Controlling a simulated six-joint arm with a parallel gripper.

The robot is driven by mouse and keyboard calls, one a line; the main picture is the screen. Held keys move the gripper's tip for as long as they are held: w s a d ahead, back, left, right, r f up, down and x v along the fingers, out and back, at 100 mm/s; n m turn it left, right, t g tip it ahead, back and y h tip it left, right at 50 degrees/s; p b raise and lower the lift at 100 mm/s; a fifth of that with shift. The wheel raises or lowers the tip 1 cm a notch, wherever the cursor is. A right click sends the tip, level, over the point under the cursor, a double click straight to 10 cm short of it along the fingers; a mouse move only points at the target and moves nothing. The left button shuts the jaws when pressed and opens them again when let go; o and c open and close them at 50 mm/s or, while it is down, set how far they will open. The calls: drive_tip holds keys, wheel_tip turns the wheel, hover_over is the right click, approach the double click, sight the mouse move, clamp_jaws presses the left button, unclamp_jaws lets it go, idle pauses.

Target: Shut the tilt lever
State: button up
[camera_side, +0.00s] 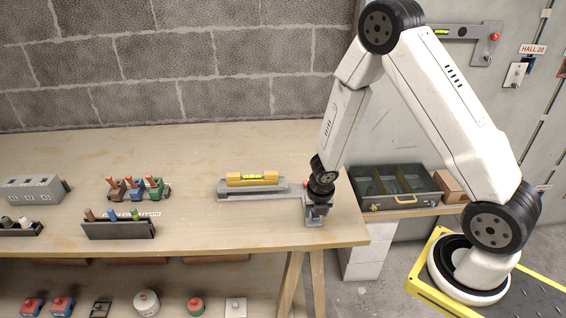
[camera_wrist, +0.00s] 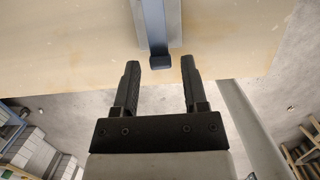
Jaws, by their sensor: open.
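On the bench a grey fixture (camera_side: 252,193) carries a yellow spirit level (camera_side: 252,178) with a green vial. A small red knob (camera_side: 305,184) shows at its right end, partly hidden by my gripper. My gripper (camera_side: 317,218) points down at that right end, near the bench's right part. In the wrist view my gripper (camera_wrist: 159,66) is open and empty. A blue-grey bar (camera_wrist: 153,25) with a dark end block (camera_wrist: 160,62) reaches between the fingertips, with a gap on each side. This bar may be the tilt lever; I cannot tell its angle.
A grey divided tray (camera_side: 395,188) stands to the right of the bench. Racks of coloured parts (camera_side: 135,188) are at the left. Another level with a red knob (camera_side: 466,35) hangs on the grey panel. The bench (camera_side: 200,235) is clear in front of the fixture.

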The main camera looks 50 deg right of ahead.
drive_tip(key=shift+r, duration=0.2)
drive_tip(key=shift+r, duration=3.3)
drive_tip(key=shift+r, duration=0.15)
drive_tip(key=s+a+r+m, duration=0.4)
drive_tip(key=m, duration=0.9)
drive_tip(key=s+a+r+m+t+y, duration=0.1)
drive_tip(key=s+a+r+m, duration=0.2)
drive_tip(key=m, duration=1.1)
wheel_tip(320, 180, up, 2)
drive_tip(key=shift+s+a+r+y, duration=0.15)
drive_tip(key=shift+s+a+y, duration=0.2)
drive_tip(key=shift+s, duration=0.25)
